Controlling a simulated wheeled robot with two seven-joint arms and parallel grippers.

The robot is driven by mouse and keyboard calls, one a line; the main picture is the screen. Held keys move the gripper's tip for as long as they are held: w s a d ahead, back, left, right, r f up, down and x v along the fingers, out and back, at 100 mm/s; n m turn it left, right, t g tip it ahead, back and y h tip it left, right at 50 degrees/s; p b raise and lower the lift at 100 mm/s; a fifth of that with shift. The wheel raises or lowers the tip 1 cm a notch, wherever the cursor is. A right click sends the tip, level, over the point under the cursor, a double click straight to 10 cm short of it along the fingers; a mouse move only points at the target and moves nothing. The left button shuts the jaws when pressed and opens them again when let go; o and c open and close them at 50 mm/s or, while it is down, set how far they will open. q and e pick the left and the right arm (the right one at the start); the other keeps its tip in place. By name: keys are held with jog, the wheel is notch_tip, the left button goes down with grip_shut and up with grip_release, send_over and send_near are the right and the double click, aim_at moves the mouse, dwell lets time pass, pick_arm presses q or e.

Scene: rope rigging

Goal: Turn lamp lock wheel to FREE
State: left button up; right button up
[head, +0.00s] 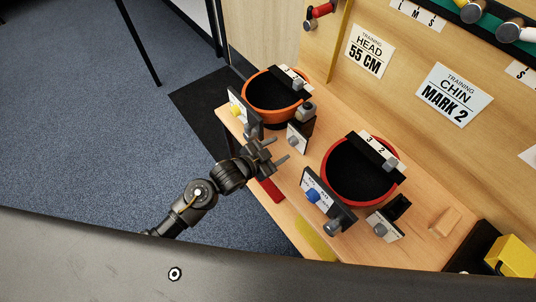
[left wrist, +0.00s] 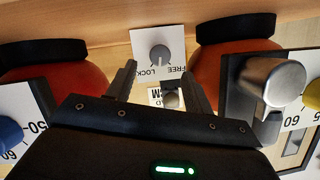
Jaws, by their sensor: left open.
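The lamp lock wheel (left wrist: 160,54) is a grey knob on a white plate lettered LOCK and FREE, upside down in the left wrist view. The knob's pointer direction is too small to read surely. In the head view this wheel (head: 294,142) shows on its plate between the two helmets. My left gripper (head: 282,151) is open and empty, its fingers pointing at the plate. In the left wrist view the fingers (left wrist: 159,88) stand apart, short of the wheel, with a small metal knob (left wrist: 170,99) on a white label seen between them. My right gripper is out of view.
An orange-rimmed helmet (head: 250,97) with a yellow dial (head: 236,109) stands at the back. A red-rimmed helmet (head: 327,180) with a blue dial (head: 312,195) stands to the right. Another plate with a grey knob (head: 381,230) is nearer. A yellow block (head: 513,256) sits at lower right.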

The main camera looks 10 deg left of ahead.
pick_arm(q)
jog(key=shift+v, duration=2.65)
